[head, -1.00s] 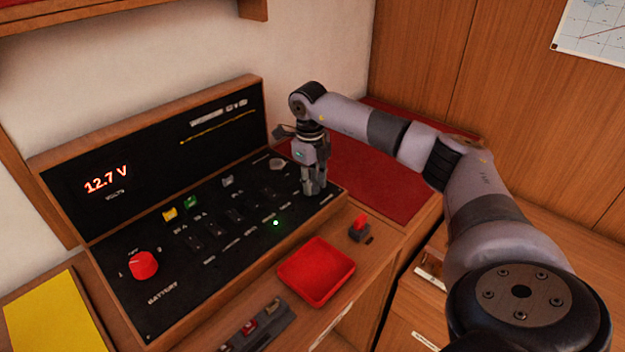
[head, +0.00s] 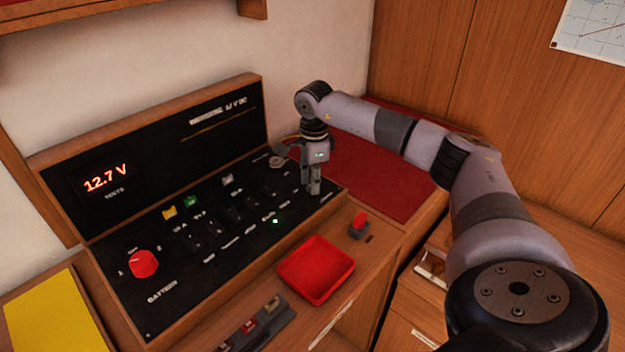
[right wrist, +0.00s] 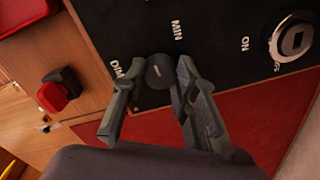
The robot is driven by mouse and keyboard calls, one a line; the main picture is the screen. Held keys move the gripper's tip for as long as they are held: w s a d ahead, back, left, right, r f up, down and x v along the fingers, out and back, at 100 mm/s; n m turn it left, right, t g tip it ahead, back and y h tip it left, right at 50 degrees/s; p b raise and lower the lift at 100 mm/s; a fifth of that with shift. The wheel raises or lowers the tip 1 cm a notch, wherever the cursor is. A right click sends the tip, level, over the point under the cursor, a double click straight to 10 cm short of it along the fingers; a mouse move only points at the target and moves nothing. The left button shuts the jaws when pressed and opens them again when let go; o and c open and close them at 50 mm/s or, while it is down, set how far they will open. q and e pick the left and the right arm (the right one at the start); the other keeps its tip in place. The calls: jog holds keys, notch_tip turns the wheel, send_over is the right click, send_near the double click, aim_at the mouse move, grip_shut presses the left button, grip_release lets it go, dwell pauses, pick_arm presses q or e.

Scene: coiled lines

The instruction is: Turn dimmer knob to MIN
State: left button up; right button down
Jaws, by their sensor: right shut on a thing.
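The dimmer knob (right wrist: 159,73) is a small dark round knob with a short light mark on top. In the right wrist view it sits between the fingers of my right gripper (right wrist: 157,76), which is shut on it. The MIN label (right wrist: 177,30) is printed above the knob, and a partly covered label starting "DIM" lies to its left. I cannot tell exactly where the mark points. In the head view my right gripper (head: 313,191) points down at the right end of the black panel (head: 190,285), and its fingers hide the knob. My left gripper is not in view.
A round metal key switch (right wrist: 297,38) marked ON is near the knob. The panel also carries a red battery knob (head: 143,264) and several switches. A red tray (head: 316,269) and a red-topped switch (head: 359,223) are in front. A red surface (head: 385,170) lies behind the arm.

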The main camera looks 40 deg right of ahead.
jog(key=n, duration=0.5)
jog(key=shift+r, duration=0.1)
dwell(0.5)
jog(key=c, duration=1.3)
grip_release()
jog(key=r, duration=1.2)
jog(key=shift+s, duration=0.35)
jog(key=shift+f, duration=0.1)
